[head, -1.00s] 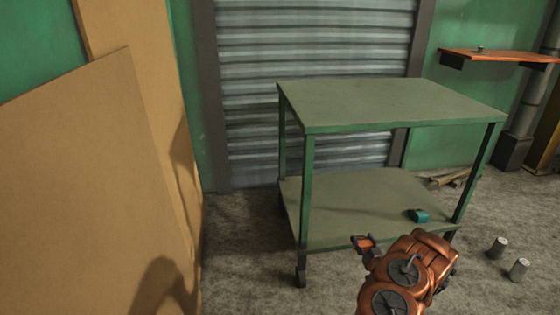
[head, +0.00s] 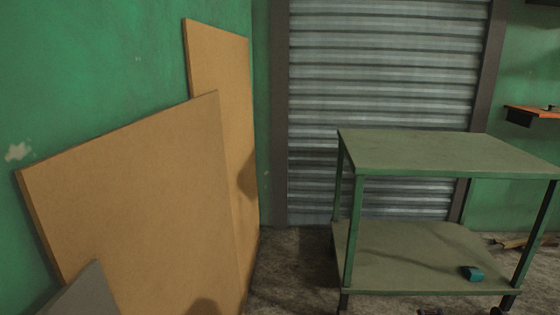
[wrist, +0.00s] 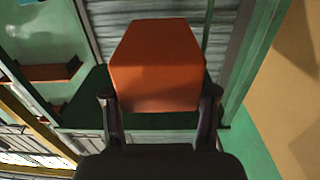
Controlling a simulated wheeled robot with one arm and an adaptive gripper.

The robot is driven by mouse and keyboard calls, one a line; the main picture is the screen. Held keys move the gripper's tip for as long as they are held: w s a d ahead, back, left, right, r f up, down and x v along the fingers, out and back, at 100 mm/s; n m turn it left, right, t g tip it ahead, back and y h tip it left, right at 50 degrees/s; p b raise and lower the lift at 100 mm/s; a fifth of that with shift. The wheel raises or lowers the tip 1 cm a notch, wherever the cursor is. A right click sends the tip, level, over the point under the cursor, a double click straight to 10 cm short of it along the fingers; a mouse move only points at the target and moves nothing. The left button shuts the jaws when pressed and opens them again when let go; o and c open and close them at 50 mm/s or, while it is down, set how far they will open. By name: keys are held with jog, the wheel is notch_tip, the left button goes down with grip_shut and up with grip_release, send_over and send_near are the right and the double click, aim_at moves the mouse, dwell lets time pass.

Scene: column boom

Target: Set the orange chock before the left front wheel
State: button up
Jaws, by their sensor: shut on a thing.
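The orange chock (wrist: 157,55) is clamped between the two fingers of my gripper (wrist: 160,92) in the wrist view. It is off the floor, with cart and wall parts behind it. The green two-tier cart (head: 445,152) stands at the right in the head view. Its left front leg (head: 354,235) is visible, but the wheel below is cut off at or near the bottom edge. My gripper cannot be made out in the head view; only small bits of my arm show at the bottom edge.
A teal block (head: 472,273) lies on the cart's lower shelf. Brown boards (head: 150,190) lean against the green wall at the left. A grey roller shutter (head: 375,110) is behind the cart. An orange wall shelf (head: 537,114) is at the right. Some floor (head: 290,265) is clear between boards and cart.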

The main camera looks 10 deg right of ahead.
jog(key=shift+s+r, duration=0.15)
jog(key=shift+s, duration=0.1)
jog(key=w+a+r+n+y, duration=0.2)
jog(key=w+a+r+y, duration=0.1)
jog(key=w+a+r, duration=1.8)
jog(key=a+r+n+y, duration=0.1)
jog(key=a+r, duration=0.6)
jog(key=a, duration=0.3)
jog(key=w+a+r+t+y, duration=0.1)
jog(key=a+r, duration=0.5)
jog(key=a, duration=0.4)
jog(key=a+r+n+y, duration=0.1)
jog(key=a+r+y, duration=0.1)
jog(key=a+r, duration=0.65)
notch_tip(320, 180, up, 32)
jog(key=p, duration=3.4)
jog(key=shift+a+h, duration=0.3)
jog(key=shift+h, duration=0.1)
jog(key=shift+w+f, duration=0.1)
